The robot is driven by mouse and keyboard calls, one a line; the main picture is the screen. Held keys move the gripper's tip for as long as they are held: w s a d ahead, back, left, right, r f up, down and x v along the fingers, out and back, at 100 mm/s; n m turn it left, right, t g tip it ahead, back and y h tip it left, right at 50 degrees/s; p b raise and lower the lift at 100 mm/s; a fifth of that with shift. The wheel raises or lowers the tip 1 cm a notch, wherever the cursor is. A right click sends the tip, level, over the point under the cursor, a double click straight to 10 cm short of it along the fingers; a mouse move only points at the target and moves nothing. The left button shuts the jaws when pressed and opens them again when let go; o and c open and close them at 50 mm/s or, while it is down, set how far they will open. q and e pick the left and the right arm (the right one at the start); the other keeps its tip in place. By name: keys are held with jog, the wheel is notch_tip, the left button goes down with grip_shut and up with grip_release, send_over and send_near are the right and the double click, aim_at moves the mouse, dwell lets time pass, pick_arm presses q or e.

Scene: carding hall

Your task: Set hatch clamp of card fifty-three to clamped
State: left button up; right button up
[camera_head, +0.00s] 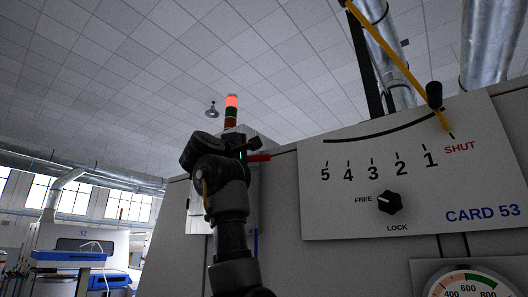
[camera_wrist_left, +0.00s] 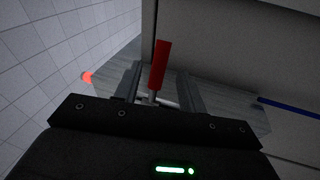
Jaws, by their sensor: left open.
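The hatch clamp shows as a red handle (camera_head: 259,158) on a grey metal plate (camera_head: 251,207) on the machine's front. In the head view the handle sticks out to the right from behind my left gripper (camera_head: 243,150). In the left wrist view the red handle (camera_wrist_left: 160,65) stands between the two spread fingers of my left gripper (camera_wrist_left: 160,84), with a gap on each side. The gripper is open, and I cannot tell whether it touches the handle. The clamp's pivot is largely hidden. My right gripper is not in view.
A panel marked CARD 53 (camera_head: 482,214) lies to the right, with a FREE/LOCK knob (camera_head: 389,203) and a yellow lever (camera_head: 398,62) at SHUT. A gauge (camera_head: 468,284) sits below. A blue mark shows in the wrist view (camera_wrist_left: 285,106). A red-lit signal lamp (camera_head: 232,102) stands behind the gripper.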

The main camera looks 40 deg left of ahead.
aim_at(258, 158)
pick_arm(q)
jog(key=p+x, duration=0.3)
jog(key=x, duration=0.2)
jog(key=shift+w+d+r, duration=0.1)
jog(key=shift+w+r, duration=0.2)
jog(key=shift+w+a+f+p, duration=0.1)
jog(key=shift+w+a+p, duration=0.1)
jog(key=shift+w+p, duration=0.3)
jog(key=shift+d, duration=0.1)
jog(key=shift+c, duration=0.9)
grip_shut()
jog(key=shift+s, duration=0.1)
